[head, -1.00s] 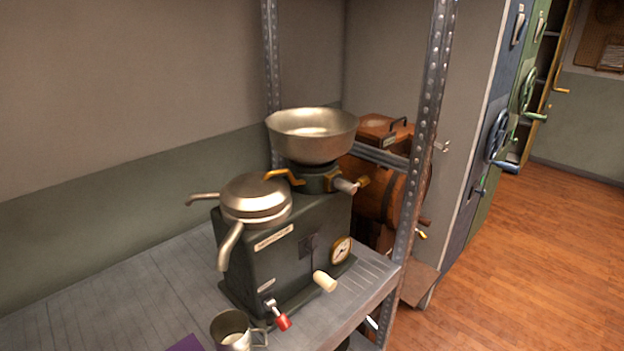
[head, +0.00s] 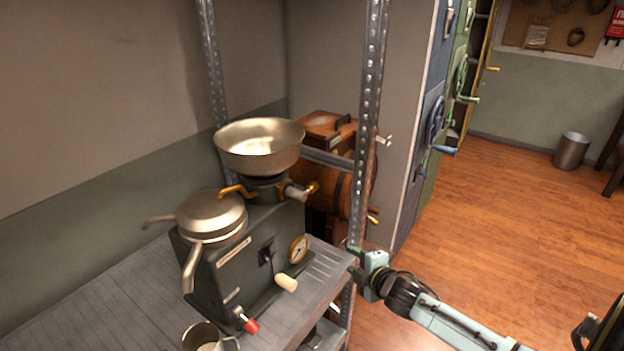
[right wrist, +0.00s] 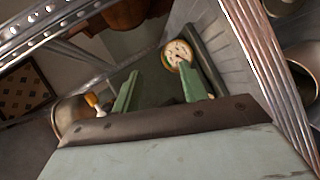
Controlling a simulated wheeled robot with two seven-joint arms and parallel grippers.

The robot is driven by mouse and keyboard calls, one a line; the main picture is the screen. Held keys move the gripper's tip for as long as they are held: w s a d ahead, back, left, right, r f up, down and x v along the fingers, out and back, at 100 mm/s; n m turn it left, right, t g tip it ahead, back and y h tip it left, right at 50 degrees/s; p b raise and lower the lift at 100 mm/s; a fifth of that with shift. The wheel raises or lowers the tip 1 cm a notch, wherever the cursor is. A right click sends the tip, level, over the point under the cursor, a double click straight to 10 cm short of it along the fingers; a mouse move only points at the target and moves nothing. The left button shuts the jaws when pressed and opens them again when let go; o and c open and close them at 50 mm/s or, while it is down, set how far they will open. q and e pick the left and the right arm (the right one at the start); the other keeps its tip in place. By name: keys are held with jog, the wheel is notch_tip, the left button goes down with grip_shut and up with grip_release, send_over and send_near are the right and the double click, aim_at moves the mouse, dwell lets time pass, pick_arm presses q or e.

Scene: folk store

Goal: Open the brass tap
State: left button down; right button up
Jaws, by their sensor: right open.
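A dark green machine (head: 235,275) stands on the metal shelf with a wide steel bowl (head: 260,147) on top. Under the bowl, its neck carries an orange-brass lever (head: 231,191) on the left and a grey spout with a brass end (head: 312,188) on the right. A small brass fitting (head: 373,220) also shows on the wooden barrel behind; I cannot tell for sure which is the tap. My right gripper (head: 354,263) is open and empty by the shelf post, right of the machine. Its green fingers (right wrist: 158,88) stand apart in the right wrist view. My left gripper is out of view.
A perforated metal post (head: 367,120) rises between the barrel (head: 355,180) and my right arm. A gauge (head: 299,249), a cream-handled lever (head: 286,283) and a red-tipped lever (head: 250,325) sit on the machine's front. A mug (head: 200,336) stands in front.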

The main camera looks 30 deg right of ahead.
aim_at(315, 189)
jog(key=w+a+r+n+t+y+p, duration=0.1)
jog(key=w+r+n, duration=0.1)
jog(key=r, duration=0.6)
jog(key=w+a+r+n+t, duration=0.1)
jog(key=r+n+t, duration=0.1)
jog(key=r, duration=0.6)
jog(key=w, duration=0.4)
jog(key=w+f, duration=0.1)
jog(key=w, duration=0.4)
jog(key=w+f, duration=0.1)
jog(key=w, duration=0.3)
jog(key=shift+w+a, duration=0.1)
jog(key=shift+w, duration=0.15)
